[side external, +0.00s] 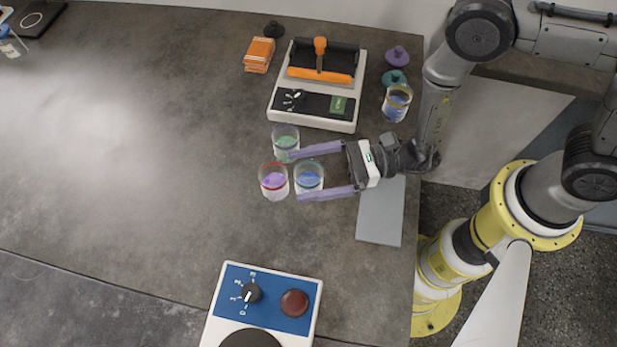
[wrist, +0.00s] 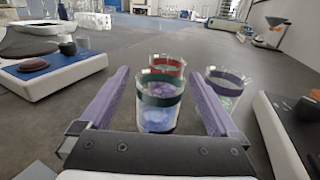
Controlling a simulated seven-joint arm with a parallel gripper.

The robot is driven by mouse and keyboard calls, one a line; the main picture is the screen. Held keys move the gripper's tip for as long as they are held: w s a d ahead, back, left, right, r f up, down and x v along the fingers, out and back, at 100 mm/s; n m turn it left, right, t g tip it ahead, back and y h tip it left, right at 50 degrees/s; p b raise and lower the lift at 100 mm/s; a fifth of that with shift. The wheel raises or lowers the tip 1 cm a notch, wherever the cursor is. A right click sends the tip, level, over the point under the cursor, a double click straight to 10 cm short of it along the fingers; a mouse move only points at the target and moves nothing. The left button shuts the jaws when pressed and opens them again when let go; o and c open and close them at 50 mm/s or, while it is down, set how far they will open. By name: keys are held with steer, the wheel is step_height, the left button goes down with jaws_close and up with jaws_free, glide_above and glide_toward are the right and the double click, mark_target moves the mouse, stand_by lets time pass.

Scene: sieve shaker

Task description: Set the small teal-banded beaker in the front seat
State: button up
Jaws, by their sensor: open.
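The teal-banded beaker (side external: 309,179), with blue contents, stands upright on the bench. My gripper (side external: 297,176) is open, its two purple fingers on either side of this beaker. In the wrist view the teal-banded beaker (wrist: 157,112) shows between the fingers, with no clear contact. A red-banded beaker (side external: 274,184) with purple contents stands just beyond it. A purple-banded beaker (side external: 286,143) with green contents stands outside the upper finger, very close to it. A white machine (side external: 285,113) with an orange bar and black top stands behind; I cannot tell which part is the front seat.
A yellow-banded beaker (side external: 397,104) stands right of the white machine, near purple and teal knobbed pieces. An orange stack (side external: 259,55) lies at its left. A blue-topped control unit (side external: 268,279) stands at the front. A grey plate (side external: 381,215) lies below my wrist.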

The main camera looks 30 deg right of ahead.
jaws_close()
stand_by(0.5)
steer(key=shift+r, duration=0.2)
